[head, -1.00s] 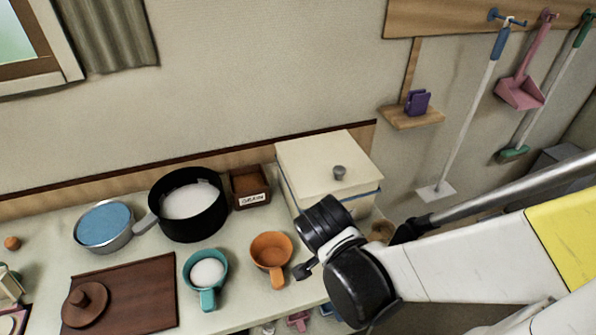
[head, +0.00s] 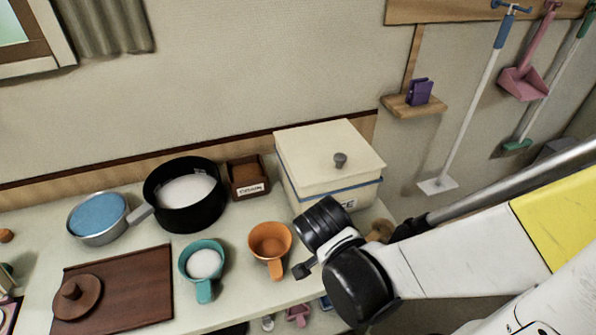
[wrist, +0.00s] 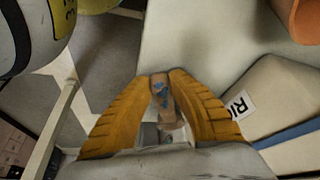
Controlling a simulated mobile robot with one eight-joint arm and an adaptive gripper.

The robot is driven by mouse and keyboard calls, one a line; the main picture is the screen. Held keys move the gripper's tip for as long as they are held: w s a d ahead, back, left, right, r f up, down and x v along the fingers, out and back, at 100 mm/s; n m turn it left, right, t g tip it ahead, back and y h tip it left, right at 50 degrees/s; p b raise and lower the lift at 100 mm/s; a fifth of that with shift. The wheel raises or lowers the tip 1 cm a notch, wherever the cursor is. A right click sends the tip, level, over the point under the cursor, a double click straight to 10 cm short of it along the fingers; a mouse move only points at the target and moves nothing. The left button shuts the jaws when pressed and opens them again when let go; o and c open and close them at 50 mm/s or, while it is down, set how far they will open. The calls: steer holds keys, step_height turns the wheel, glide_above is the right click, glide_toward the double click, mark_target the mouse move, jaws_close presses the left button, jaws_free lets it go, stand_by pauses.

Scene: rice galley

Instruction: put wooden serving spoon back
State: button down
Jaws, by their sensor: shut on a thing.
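In the wrist view, my gripper (wrist: 161,80) has its two ribbed yellow fingers closed around a narrow wooden piece with blue marks, which I take for the wooden serving spoon (wrist: 162,98). Only a short part of it shows; the rest is hidden. The fingers are near the counter's edge, beside the rice bin (wrist: 270,97). In the head view, my black wrist hides the fingers in front of the cream rice bin (head: 330,150). A small brown rounded thing shows just right of the bin; I cannot tell whether it is part of the spoon.
An orange cup (head: 270,240) and a teal cup (head: 203,262) stand left of my wrist. Behind are a black pot (head: 183,220), a small brown box (head: 247,178) and a blue-topped bowl (head: 97,218). A dark board (head: 130,285) lies front left. A small wall shelf (head: 415,106) hangs right.

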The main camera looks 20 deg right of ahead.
steer(key=shift+f, duration=0.3)
steer(key=c, duration=1.2)
jaws_free()
steer(key=shift+c, duration=0.2)
steer(key=v, duration=1.2)
steer(key=shift+d, duration=0.1)
